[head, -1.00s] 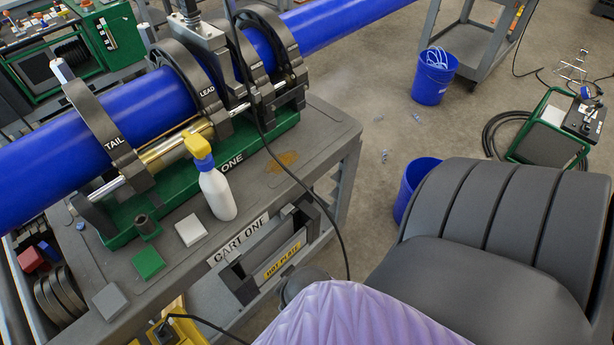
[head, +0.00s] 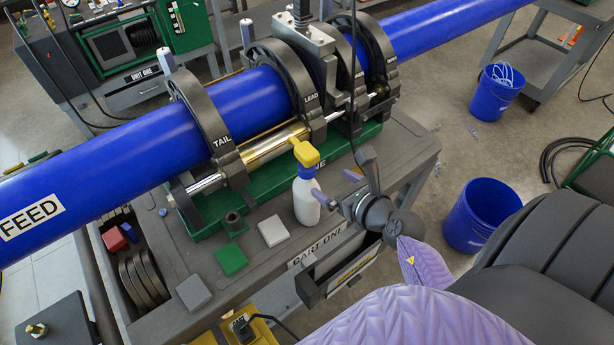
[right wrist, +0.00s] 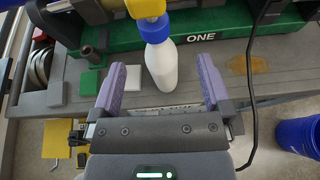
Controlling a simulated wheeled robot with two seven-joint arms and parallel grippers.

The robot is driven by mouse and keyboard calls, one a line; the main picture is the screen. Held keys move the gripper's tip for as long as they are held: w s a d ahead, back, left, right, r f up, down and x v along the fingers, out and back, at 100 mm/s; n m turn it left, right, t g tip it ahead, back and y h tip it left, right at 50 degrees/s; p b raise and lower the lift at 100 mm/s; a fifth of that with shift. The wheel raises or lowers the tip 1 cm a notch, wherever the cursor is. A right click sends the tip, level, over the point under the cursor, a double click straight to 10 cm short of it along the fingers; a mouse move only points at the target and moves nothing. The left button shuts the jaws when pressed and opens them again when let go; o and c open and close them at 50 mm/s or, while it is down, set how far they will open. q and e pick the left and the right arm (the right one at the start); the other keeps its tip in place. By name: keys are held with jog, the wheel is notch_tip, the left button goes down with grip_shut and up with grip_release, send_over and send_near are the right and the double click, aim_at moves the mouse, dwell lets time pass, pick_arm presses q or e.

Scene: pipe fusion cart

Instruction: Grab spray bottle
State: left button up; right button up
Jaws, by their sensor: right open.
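The spray bottle (head: 306,197) is white with a blue collar and a yellow head. It stands upright on the cart top, in front of the green fusion machine base. My right gripper (head: 335,188) is just to the right of the bottle in the head view, with its fingers pointing toward it. In the right wrist view the gripper (right wrist: 161,90) is open, and the bottle (right wrist: 161,65) stands between and partly beyond the two purple fingertips. No grip on it shows. My left gripper is not in view.
Green, white and grey square blocks (head: 231,259) lie left of the bottle on the grey cart (head: 160,290). The blue pipe (head: 120,155) in black clamps runs behind it. A blue bucket (head: 482,215) stands on the floor at right. A black cable hangs near the cart.

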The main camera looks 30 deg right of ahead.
aim_at(313, 173)
jog(key=x, duration=0.3)
jog(key=b+x, duration=0.1)
jog(key=x, duration=0.2)
jog(key=b+x, duration=0.1)
jog(key=x, duration=0.2)
jog(key=shift+w+a+f, duration=0.15)
jog(key=shift+w+a, duration=0.05)
jog(key=shift+a, duration=0.15)
jog(key=shift+s, duration=0.1)
jog(key=shift+c, duration=0.2)
jog(key=c, duration=1.2)
grip_shut()
